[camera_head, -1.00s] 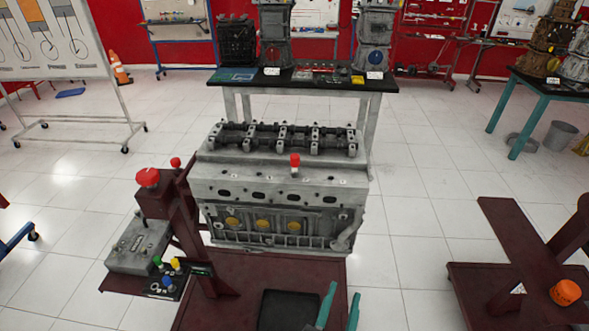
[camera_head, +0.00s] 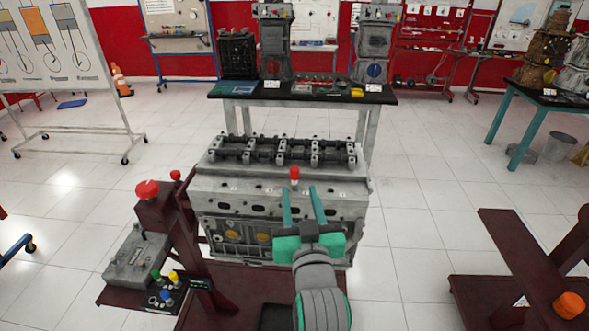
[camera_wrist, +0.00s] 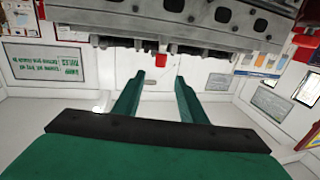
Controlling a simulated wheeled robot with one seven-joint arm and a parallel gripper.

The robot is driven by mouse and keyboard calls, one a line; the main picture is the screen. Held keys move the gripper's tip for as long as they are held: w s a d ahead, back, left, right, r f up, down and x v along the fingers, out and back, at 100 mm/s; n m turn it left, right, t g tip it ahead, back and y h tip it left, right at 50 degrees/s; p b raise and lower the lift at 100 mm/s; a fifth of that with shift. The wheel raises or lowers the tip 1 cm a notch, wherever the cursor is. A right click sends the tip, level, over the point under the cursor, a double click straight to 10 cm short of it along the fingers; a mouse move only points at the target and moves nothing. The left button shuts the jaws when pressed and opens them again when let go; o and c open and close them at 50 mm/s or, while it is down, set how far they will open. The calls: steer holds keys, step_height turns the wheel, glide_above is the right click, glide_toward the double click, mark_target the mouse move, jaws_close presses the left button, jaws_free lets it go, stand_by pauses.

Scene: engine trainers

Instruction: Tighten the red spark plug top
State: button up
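The red spark plug top (camera_head: 294,173) stands upright on the near side of the grey engine block's upper face (camera_head: 240,190). In the wrist view, which looks upside down, a small red piece that looks like the same top (camera_wrist: 161,60) hangs from the engine edge, in line with the gap between the fingers. My gripper (camera_head: 299,190) has green fingers spread apart with nothing between them. It is in front of the engine, its tips just below the red top in the picture. It also shows in the wrist view (camera_wrist: 160,77). Contact is not visible.
A dark red stand with an orange cap (camera_head: 569,304) is at the right. A black table (camera_head: 230,90) is behind.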

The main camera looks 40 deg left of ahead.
mark_target(295, 173)
steer(key=x, duration=1)
steer(key=shift+w+a, duration=0.25)
steer(key=shift+c, duration=0.7)
jaws_close()
